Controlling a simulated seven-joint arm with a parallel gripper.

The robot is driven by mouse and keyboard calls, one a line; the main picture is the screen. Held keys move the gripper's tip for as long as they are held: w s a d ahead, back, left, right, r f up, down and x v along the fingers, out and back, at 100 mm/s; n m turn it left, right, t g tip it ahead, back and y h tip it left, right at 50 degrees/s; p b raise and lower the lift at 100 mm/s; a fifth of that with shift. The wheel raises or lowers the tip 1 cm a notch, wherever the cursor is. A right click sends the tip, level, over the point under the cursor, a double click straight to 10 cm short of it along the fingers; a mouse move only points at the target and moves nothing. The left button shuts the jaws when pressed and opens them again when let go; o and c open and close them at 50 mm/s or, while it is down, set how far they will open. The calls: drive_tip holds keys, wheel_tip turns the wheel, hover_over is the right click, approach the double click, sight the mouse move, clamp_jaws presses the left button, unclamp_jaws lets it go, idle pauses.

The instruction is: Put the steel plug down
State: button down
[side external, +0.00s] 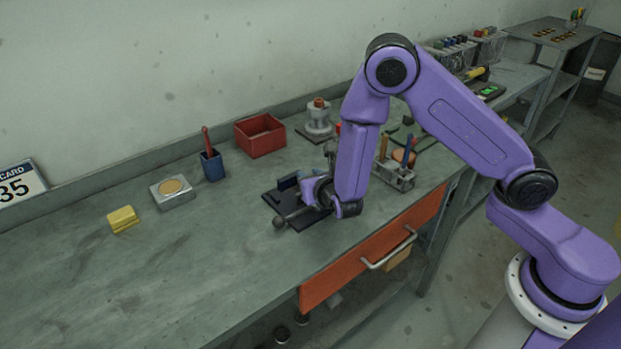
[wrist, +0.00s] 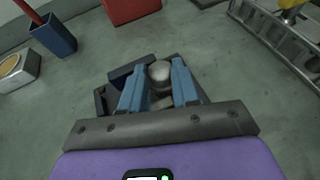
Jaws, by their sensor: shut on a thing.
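The steel plug (wrist: 160,71) is a grey, round-topped metal piece between the two blue fingers of my gripper (wrist: 159,83) in the wrist view. My gripper is shut on it. Below it is a dark block-like fixture (wrist: 120,73), partly covered by the fingers. In the side view my gripper (side external: 321,195) is low over this dark fixture (side external: 283,203) on the bench. The plug cannot be made out there. Whether the plug touches the fixture cannot be told.
On the bench (side external: 190,255) stand a red bin (side external: 260,135), a blue cup (side external: 211,166), a metal block with a tan disc (side external: 172,193) and a yellow block (side external: 123,219). A metal rack (side external: 394,177) stands right of my gripper. The left front of the bench is clear.

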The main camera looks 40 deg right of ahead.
drive_tip(key=shift+f, duration=0.5)
drive_tip(key=c, duration=0.8)
unclamp_jaws()
drive_tip(key=shift+s+f, duration=0.15)
drive_tip(key=shift+f, duration=0.1)
drive_tip(key=shift+c, duration=0.2)
